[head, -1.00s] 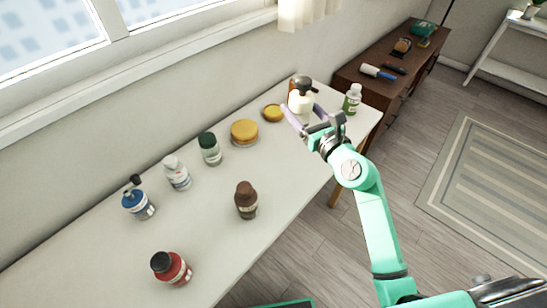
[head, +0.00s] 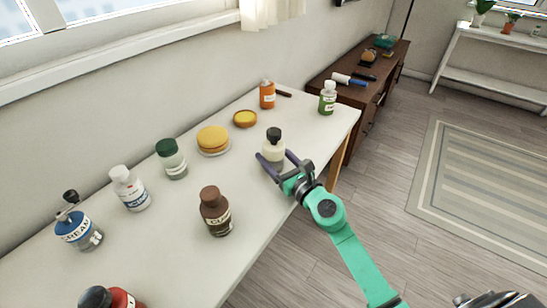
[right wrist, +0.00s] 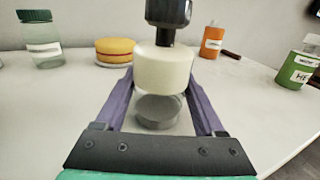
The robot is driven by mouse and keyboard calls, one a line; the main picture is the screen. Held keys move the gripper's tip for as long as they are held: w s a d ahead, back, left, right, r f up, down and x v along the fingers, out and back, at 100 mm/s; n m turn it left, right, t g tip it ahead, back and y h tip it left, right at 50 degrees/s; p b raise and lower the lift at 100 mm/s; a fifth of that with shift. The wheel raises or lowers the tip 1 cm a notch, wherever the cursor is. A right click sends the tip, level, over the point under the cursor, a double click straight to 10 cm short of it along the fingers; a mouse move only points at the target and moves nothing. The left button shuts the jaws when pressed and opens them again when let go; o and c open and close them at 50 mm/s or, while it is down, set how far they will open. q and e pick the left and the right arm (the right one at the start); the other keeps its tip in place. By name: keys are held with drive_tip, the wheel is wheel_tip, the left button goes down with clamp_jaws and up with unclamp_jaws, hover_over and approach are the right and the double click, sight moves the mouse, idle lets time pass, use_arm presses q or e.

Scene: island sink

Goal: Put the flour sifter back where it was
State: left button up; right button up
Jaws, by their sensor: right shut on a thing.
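A cream-coloured container with a black top (head: 273,151), apparently the flour sifter, is between the purple fingers of my right gripper (head: 273,158), over the front right part of the white table. My right gripper is shut on it. In the right wrist view the sifter (right wrist: 164,69) stands upright between the two fingers, with a round grey base below its cream body. I cannot tell whether its base touches the table. My left gripper is not in view.
A brown bottle (head: 215,211) is nearer me. The tabletop between the sifter and the orange bottle is clear.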

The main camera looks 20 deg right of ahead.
drive_tip(key=o, duration=1.5)
drive_tip(key=shift+f, duration=0.1)
drive_tip(key=shift+c, duration=0.2)
drive_tip(key=shift+s+d, duration=0.1)
drive_tip(key=shift+s, duration=0.15)
drive_tip(key=b+v, duration=0.3)
drive_tip(key=v, duration=0.7)
drive_tip(key=shift+s+b, duration=0.25)
drive_tip(key=shift+b, duration=0.05)
drive_tip(key=shift+s+d+r, duration=0.2)
drive_tip(key=shift+s+r, duration=0.05)
drive_tip(key=shift+s, duration=0.2)
